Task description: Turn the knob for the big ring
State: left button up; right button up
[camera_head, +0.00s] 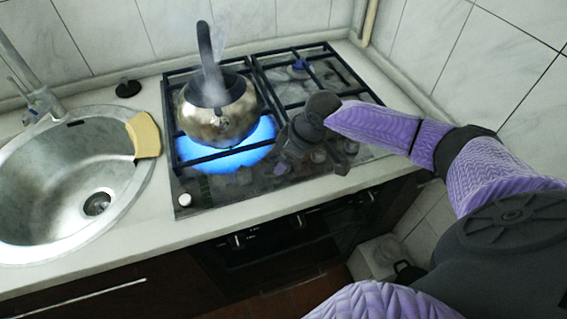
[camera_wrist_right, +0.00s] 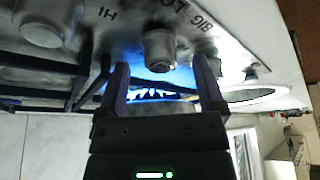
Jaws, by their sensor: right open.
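The metal knob (camera_wrist_right: 160,48) beside lettering that reads "BIG" and "LO" is in the right wrist view, on the hob's front panel. My right gripper (camera_wrist_right: 161,72) is open, with its two fingertips on either side of this knob and a gap on both sides. In the head view the right gripper (camera_head: 312,150) is over the row of knobs and hides part of it. A blue flame (camera_head: 225,154) burns wide under the steel kettle (camera_head: 217,112) on the left front ring. My left gripper is not in view.
The kettle steams and has a tall dark handle. Another knob (camera_wrist_right: 45,28) is at the left of the wrist view, and a white knob (camera_head: 184,199) is at the hob's left corner. A sink (camera_head: 95,205) with a yellow sponge (camera_head: 144,135) is at the left.

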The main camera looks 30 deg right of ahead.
jog(key=shift+x, duration=1)
